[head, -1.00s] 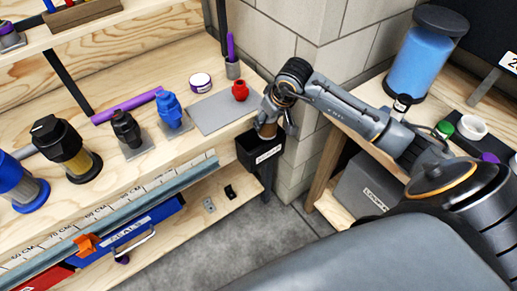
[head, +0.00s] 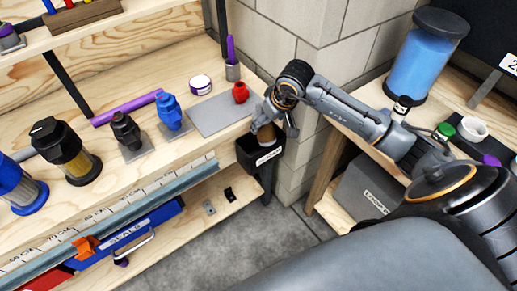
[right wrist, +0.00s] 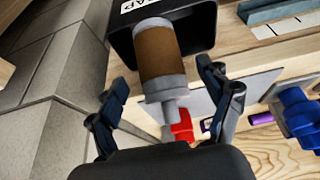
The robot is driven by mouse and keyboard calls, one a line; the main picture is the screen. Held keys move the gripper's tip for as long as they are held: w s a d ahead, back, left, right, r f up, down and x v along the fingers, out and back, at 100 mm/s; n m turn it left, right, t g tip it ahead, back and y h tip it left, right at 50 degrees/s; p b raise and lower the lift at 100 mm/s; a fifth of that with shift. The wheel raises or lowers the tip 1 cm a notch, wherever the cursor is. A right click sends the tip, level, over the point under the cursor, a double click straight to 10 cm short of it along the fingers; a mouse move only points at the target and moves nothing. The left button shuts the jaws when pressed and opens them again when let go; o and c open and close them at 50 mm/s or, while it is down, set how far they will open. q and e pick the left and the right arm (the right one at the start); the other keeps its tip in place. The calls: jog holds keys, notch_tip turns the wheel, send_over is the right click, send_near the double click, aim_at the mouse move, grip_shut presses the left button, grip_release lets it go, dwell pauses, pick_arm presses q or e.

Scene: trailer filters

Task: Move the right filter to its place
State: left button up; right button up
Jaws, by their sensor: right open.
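A filter with a brown middle and grey ends (right wrist: 160,55) is at the mouth of a black bin (right wrist: 204,26), which hangs at the bench end. The filter (head: 266,132) also shows in the head view, just below my right gripper (head: 275,118). In the right wrist view the fingers of that gripper (right wrist: 168,95) are spread wide, with a gap on both sides of the filter. The filter's far end is inside the bin's opening (head: 258,158). I cannot tell whether it touches the bin. My left gripper is not in view.
A bare grey plate (head: 215,117) and a red piece (head: 240,91) lie near the bench corner. A small blue unit (head: 169,111), a black one (head: 126,131) and a large yellow-and-black housing (head: 70,155) stand to the left. A block wall (head: 305,165) is beside the bin.

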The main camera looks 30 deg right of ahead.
jog(key=v, duration=1.1)
jog(key=shift+s, duration=0.1)
